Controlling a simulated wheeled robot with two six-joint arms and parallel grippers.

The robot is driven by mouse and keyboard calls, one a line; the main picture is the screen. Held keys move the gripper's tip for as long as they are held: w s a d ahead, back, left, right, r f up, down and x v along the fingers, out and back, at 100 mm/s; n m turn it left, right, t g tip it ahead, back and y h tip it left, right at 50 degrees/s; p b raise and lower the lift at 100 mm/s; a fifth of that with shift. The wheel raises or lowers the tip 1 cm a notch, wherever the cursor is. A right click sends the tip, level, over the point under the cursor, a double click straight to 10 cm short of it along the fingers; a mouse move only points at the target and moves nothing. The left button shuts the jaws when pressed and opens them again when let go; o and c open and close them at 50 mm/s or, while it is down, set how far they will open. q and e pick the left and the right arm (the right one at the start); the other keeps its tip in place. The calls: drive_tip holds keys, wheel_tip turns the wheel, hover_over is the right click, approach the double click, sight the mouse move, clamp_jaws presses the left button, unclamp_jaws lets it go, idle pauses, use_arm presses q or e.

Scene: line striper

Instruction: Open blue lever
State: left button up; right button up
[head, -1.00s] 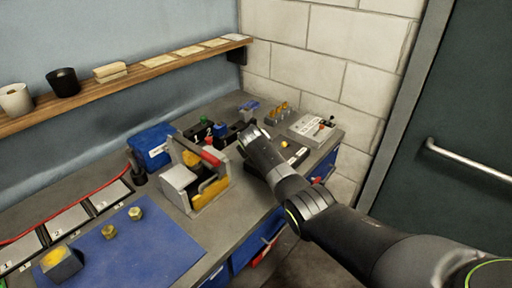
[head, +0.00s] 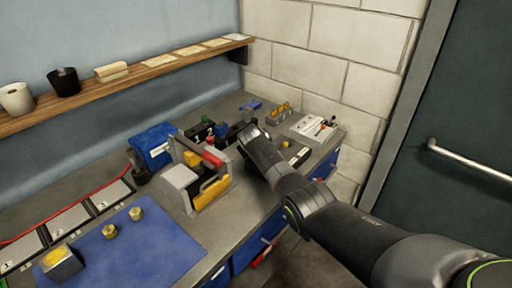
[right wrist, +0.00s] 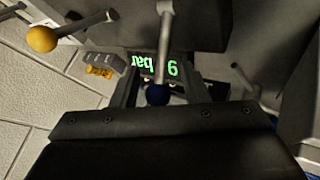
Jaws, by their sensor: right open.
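The blue lever shows in the right wrist view as a dark blue ball knob (right wrist: 157,95) on a grey rod. My right gripper (right wrist: 160,92) is open, with one finger on each side of the blue knob. I cannot tell whether the fingers touch it. In the head view my right gripper (head: 248,133) is over the back of the bench, and the arm hides much of what lies under it. A yellow-knobbed lever (right wrist: 42,38) is at the upper left of the wrist view, apart from the gripper. My left gripper is not in view.
A lit green display reading "9 bar" (right wrist: 155,65) lies behind the fingers. On the bench are a grey device with a red-and-yellow handle (head: 203,180), a blue box (head: 153,146) and a blue mat (head: 140,254). A shelf (head: 130,78) runs along the wall.

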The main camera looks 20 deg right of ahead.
drive_tip(key=shift+p+v, duration=0.4)
drive_tip(key=shift+v, duration=0.7)
drive_tip(key=b+v, duration=0.1)
drive_tip(key=v, duration=1.4)
drive_tip(key=shift+s+d, duration=0.1)
